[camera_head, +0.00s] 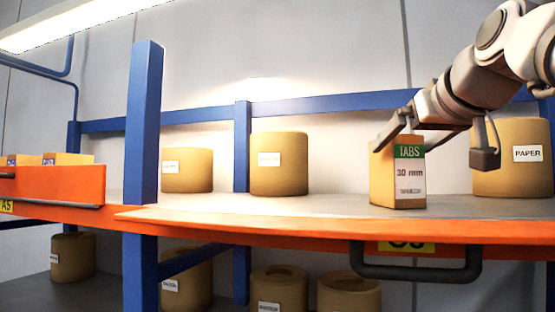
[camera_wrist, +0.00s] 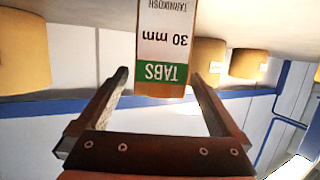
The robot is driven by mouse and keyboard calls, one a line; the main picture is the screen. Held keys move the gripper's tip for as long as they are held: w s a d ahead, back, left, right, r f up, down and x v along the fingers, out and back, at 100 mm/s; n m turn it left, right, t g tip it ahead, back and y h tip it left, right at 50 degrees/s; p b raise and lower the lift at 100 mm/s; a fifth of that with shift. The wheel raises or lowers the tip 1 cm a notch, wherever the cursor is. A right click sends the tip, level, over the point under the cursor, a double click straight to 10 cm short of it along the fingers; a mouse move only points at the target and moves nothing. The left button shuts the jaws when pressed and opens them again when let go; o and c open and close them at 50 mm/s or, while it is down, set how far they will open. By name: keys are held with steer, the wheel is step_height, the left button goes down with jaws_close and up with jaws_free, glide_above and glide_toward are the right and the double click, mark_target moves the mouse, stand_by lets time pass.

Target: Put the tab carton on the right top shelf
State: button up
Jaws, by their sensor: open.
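The tab carton (camera_head: 398,178), a yellow-brown box with a green TABS band and a white label, stands upright on the right top shelf (camera_head: 330,207). My gripper (camera_head: 405,142) is at the carton's upper part, coming in from the upper right. In the wrist view the carton (camera_wrist: 163,40) appears upside down, with its TABS end between the tips of my open gripper (camera_wrist: 158,78). A gap shows between each finger and the carton there. The carton's back is hidden.
A paper roll (camera_head: 515,170) stands right of the carton, close to my wrist. Two rolls, (camera_head: 280,163) and (camera_head: 187,170), stand to its left. A blue post (camera_head: 143,120) rises left of them. The orange shelf edge has a dark handle (camera_head: 415,272). More rolls sit below.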

steer(key=v, duration=0.7)
steer(key=shift+s+b, duration=0.25)
steer(key=shift+b, duration=0.2)
